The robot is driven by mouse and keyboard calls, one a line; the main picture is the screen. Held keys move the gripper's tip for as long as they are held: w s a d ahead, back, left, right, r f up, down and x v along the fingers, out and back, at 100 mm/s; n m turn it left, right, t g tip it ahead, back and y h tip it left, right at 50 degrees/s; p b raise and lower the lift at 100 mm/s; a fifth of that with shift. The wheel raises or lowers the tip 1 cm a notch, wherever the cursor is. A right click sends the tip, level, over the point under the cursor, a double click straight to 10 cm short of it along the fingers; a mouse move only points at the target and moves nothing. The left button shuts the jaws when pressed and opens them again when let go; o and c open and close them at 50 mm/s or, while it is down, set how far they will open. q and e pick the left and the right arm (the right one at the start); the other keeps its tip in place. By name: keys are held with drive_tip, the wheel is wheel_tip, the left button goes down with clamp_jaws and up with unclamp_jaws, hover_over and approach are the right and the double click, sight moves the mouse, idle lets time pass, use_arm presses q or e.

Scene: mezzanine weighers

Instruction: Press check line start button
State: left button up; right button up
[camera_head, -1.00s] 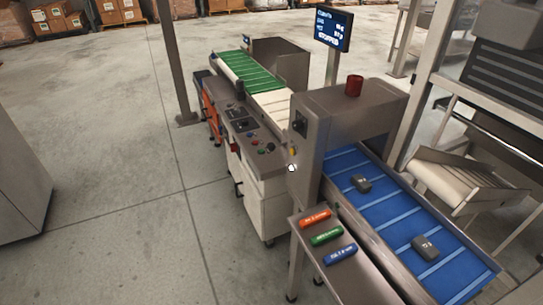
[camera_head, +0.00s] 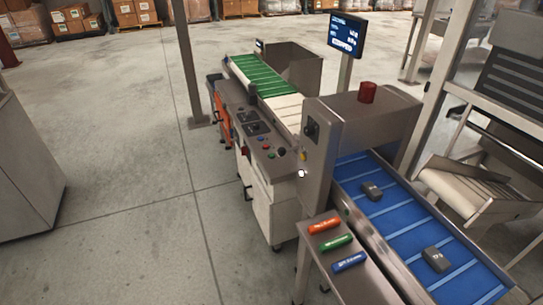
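The check line stands right of centre. Its control panel (camera_head: 262,137) is on the near side of the machine, with small coloured buttons, among them a green one (camera_head: 265,153) and a red one (camera_head: 244,150). Their labels are too small to read, so I cannot tell which is the start button. A metal housing (camera_head: 345,135) stands over the line, with a red beacon (camera_head: 367,92) on top. A display (camera_head: 346,34) on a post shows text I cannot read clearly. Neither of my grippers is in view.
A blue belt (camera_head: 410,225) carries two dark grey packs (camera_head: 372,191). A side table (camera_head: 345,285) holds orange, green and blue rods. A post (camera_head: 187,65) stands behind the line at left. A grey cabinet (camera_head: 25,170) is far left. The floor (camera_head: 120,150) between is clear.

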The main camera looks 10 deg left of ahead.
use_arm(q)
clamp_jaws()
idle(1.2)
